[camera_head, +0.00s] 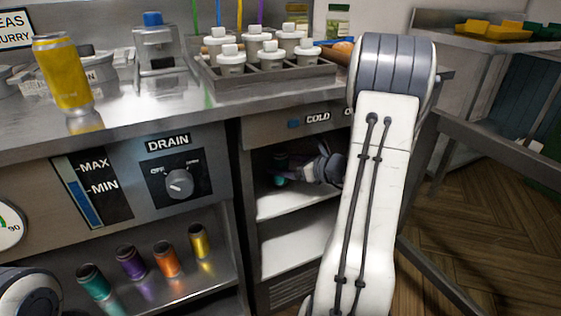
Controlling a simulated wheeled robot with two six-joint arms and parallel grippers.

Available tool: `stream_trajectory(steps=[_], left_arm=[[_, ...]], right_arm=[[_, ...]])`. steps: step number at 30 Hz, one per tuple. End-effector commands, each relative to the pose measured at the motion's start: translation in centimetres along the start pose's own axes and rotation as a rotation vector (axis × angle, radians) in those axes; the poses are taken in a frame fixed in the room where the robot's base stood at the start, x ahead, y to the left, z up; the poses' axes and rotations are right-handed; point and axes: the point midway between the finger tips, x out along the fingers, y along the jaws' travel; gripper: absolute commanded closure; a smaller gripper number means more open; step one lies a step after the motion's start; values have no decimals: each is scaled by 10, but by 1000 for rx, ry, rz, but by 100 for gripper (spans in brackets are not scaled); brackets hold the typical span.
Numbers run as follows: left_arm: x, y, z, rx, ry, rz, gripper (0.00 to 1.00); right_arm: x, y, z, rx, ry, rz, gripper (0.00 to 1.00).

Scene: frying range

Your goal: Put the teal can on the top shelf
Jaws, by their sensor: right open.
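A teal can (280,180) stands in the dim upper compartment of the cabinet, toward the left of the top shelf (290,203). It is small and shadowed, with a dark upper part and teal below. My right gripper (300,172) reaches into this compartment and is open just right of the can; I cannot tell whether they touch. Another teal can (93,282) stands at the left end of a row on the lower left shelf. My left gripper is out of view; only part of my left arm shows at the lower left corner.
On the lower left shelf stand purple (130,263), orange (166,258) and yellow (200,241) cans. The counter above holds a large yellow can (63,75) and a tray (270,88) of lidded white cups. The shelf below (290,252) the top one is empty.

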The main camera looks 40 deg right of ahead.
Motion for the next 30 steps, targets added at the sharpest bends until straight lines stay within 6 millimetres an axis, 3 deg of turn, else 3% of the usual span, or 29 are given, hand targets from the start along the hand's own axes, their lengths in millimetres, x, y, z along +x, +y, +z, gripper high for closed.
stream_trajectory(steps=[6, 12, 18, 30], left_arm=[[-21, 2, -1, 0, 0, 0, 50], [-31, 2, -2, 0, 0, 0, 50], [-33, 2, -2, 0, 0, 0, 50], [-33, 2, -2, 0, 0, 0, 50]], right_arm=[[-52, -1, 4, 3, 0, -6, 5], [-84, -1, 2, 0, -1, -4, 5], [-95, 0, 1, -1, 0, -1, 5], [-95, 0, 0, -1, -1, 0, 5]])
